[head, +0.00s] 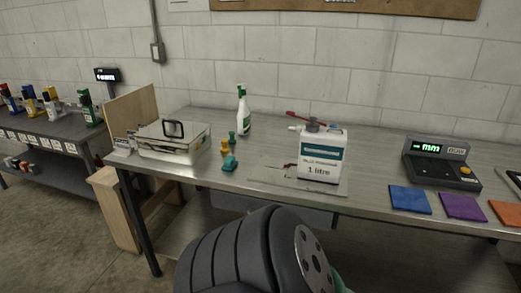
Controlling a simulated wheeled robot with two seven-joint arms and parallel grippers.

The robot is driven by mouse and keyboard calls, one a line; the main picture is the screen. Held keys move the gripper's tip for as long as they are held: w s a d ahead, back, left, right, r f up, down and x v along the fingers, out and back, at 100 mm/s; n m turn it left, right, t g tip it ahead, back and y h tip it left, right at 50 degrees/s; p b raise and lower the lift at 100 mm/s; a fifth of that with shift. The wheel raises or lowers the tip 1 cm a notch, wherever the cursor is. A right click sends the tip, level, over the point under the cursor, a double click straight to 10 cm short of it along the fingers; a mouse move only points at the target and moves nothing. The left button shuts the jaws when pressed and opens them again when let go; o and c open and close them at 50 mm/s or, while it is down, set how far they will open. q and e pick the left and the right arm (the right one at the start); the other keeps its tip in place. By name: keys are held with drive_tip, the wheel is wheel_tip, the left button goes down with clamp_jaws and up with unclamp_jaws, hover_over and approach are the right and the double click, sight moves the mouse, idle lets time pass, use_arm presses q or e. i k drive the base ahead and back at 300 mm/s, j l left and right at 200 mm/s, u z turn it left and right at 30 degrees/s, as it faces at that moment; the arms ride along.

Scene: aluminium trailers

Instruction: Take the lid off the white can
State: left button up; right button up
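The white can (320,168) stands upright on the metal workbench (270,190), right of the middle, with a teal band and "1 litre" on its front. A dark grey lid (313,122) sits on its top, and a small white spout-like part (294,128) points left beside it. A black ribbed part of my own arm fills the bottom middle, below and in front of the can. Neither gripper shows, so their fingers and anything in them are hidden.
A lidded metal box (174,141) stands at the bench's left end. A spray bottle (242,112) and small yellow and teal pieces (229,164) are left of the can. A digital scale (441,165) and coloured squares (410,199) lie right. The bench right of the can is partly clear.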

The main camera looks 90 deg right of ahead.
sight(314, 125)
drive_tip(key=z, duration=3.35)
drive_tip(key=j+z, duration=0.3)
drive_tip(key=z, duration=0.2)
drive_tip(key=j+z, duration=0.45)
drive_tip(key=k+j+z, duration=0.1)
drive_tip(key=z, duration=0.4)
